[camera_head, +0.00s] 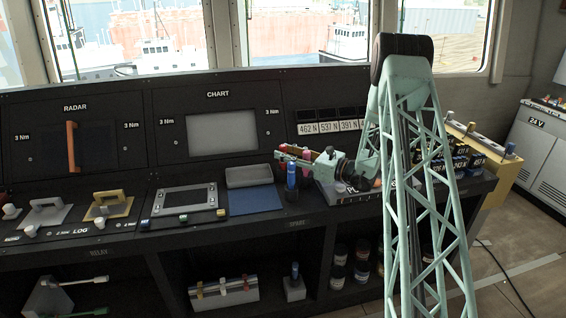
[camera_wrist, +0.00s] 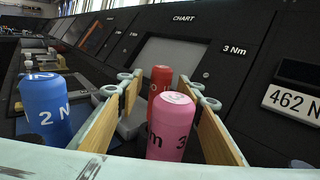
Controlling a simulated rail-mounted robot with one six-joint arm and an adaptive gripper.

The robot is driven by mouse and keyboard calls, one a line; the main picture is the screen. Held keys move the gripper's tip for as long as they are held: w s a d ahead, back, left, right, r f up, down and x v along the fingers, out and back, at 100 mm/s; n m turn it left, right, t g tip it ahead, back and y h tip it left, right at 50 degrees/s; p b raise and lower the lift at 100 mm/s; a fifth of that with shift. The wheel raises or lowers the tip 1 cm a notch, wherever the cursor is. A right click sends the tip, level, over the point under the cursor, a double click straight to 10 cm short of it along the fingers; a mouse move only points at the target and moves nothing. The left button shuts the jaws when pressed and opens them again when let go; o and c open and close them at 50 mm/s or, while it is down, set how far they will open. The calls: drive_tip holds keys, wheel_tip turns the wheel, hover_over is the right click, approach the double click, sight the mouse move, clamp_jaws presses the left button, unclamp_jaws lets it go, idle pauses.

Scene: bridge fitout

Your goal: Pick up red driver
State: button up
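The red driver (camera_wrist: 161,76) stands upright in the wrist view, partly hidden behind the pink driver (camera_wrist: 172,125). A blue driver (camera_wrist: 46,108) marked "2 N" stands to the left, outside the left finger. My gripper (camera_wrist: 158,90) is open, with wood-faced fingers spread on both sides. The pink driver's top shows nearer the camera between the fingers, and the red driver shows farther off near the fingertips. I see no finger closed on either. In the head view my gripper (camera_head: 318,160) is low over the console beside the blue driver (camera_head: 291,176); the red driver is hard to separate there.
A blue mat (camera_head: 254,200) and a grey tray (camera_head: 249,176) lie left of the drivers. The console's upright panel with the chart screen (camera_head: 222,134) rises behind. Numbered boxes (camera_head: 462,160) stand at the right, beyond my arm. Jars (camera_head: 338,276) sit on the shelf below.

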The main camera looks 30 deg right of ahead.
drive_tip(key=shift+w+a, duration=0.25)
drive_tip(key=shift+w, duration=0.3)
drive_tip(key=c, duration=1)
